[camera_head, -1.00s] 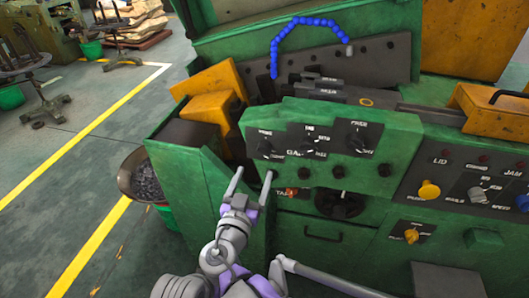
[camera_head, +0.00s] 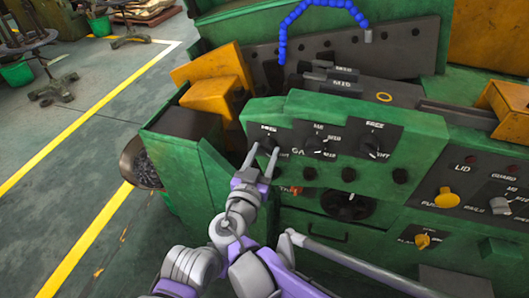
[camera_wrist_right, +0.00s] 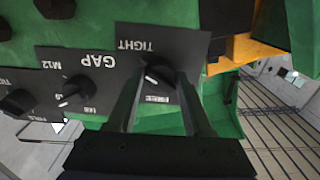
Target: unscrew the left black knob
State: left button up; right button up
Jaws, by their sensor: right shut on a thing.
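The left black knob (camera_wrist_right: 158,72) is a dial on a dark label plate at the left end of the green machine's control panel. In the head view it shows just past the fingertips (camera_head: 268,143). My right gripper (camera_head: 262,159) reaches up to it from below. In the right wrist view, which is upside down, the gripper's two fingers (camera_wrist_right: 163,90) are on either side of the knob, shut on it. The fingers hide parts of the knob and its label. My left gripper is not in view.
Two more black dials, a middle one (camera_head: 317,141) and a right one (camera_head: 372,145), are on the same green panel (camera_head: 420,150). Small black knobs (camera_head: 348,174) line its lower part. A dark round handwheel (camera_head: 347,205) is below. A yellow block (camera_head: 213,97) stands at the upper left.

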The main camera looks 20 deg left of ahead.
grip_shut()
jog(key=shift+n, duration=0.3)
jog(key=n, duration=0.4)
jog(key=shift+p, duration=0.3)
jog(key=n, duration=0.5)
jog(key=shift+d+n, duration=0.1)
jog(key=shift+n, duration=0.3)
jog(key=n, duration=0.6)
jog(key=shift+r, duration=0.1)
jog(key=n, duration=0.7)
jog(key=shift+r, duration=0.1)
